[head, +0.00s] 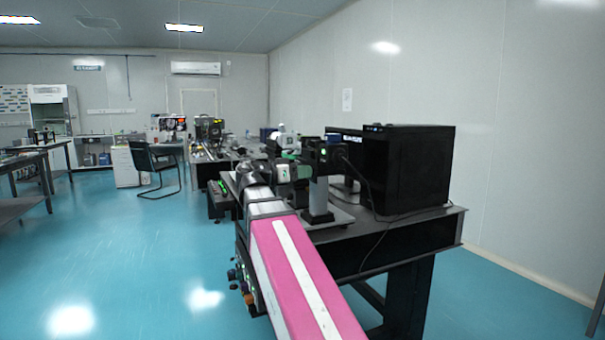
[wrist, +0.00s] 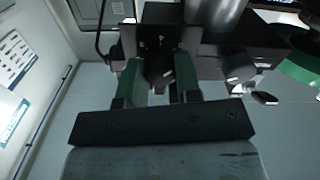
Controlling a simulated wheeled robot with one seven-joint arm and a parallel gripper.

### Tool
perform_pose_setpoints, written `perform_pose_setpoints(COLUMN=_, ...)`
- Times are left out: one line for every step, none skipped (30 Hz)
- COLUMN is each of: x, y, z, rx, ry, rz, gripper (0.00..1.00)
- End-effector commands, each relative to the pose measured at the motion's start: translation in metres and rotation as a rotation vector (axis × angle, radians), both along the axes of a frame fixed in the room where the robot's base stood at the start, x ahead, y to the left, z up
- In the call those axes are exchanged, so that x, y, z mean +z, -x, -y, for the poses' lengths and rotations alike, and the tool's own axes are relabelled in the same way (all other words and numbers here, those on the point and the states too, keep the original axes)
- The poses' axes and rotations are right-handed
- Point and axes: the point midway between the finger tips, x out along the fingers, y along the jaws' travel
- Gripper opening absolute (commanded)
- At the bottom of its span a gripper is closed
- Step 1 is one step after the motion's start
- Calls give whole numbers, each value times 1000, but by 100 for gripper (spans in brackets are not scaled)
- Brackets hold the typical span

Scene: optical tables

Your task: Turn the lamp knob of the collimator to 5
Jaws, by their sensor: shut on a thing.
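In the wrist view my gripper (wrist: 158,84) has its two green-padded fingers closed on a small dark knob (wrist: 158,68), on the underside of a dark instrument body (wrist: 215,40). The knob is in shadow, and no scale or number on it can be read. In the head view my arm reaches to the optical table (head: 400,244), and my own links hide the fingers and the knob. A black instrument head with a small green light (head: 322,153) stands on a post there; I cannot tell whether it is the gripped instrument.
A large black box (head: 415,168) stands on the table to the right, with a cable hanging over the edge. Open blue floor (head: 130,255) lies to the left.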

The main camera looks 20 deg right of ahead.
Motion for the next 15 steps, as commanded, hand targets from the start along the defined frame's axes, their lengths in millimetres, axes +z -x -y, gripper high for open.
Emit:
perform_pose_setpoints(x=-2, y=1, z=0, rx=-1, ry=-6, rz=6, gripper=8)
perform_pose_setpoints(x=-2, y=1, z=0, rx=-1, ry=-6, rz=10, gripper=8)
perform_pose_setpoints(x=-2, y=1, z=0, rx=-1, ry=-6, rz=13, gripper=8)
perform_pose_setpoints(x=-2, y=1, z=0, rx=-1, ry=-6, rz=15, gripper=8)
perform_pose_setpoints(x=-2, y=1, z=0, rx=-1, ry=-6, rz=16, gripper=8)
perform_pose_setpoints(x=-2, y=1, z=0, rx=-1, ry=-6, rz=17, gripper=8)
perform_pose_setpoints(x=-2, y=1, z=0, rx=-1, ry=-6, rz=17, gripper=8)
perform_pose_setpoints(x=-2, y=1, z=0, rx=-1, ry=-6, rz=17, gripper=8)
perform_pose_setpoints(x=-2, y=1, z=0, rx=-1, ry=-6, rz=17, gripper=8)
perform_pose_setpoints(x=-2, y=1, z=0, rx=-1, ry=-7, rz=17, gripper=8)
perform_pose_setpoints(x=-2, y=1, z=0, rx=-1, ry=-7, rz=17, gripper=8)
perform_pose_setpoints(x=-2, y=1, z=0, rx=-1, ry=-7, rz=16, gripper=8)
perform_pose_setpoints(x=-2, y=1, z=0, rx=-1, ry=-7, rz=16, gripper=8)
perform_pose_setpoints(x=-2, y=1, z=0, rx=-1, ry=-7, rz=16, gripper=8)
perform_pose_setpoints(x=-2, y=1, z=0, rx=-1, ry=-7, rz=16, gripper=34)
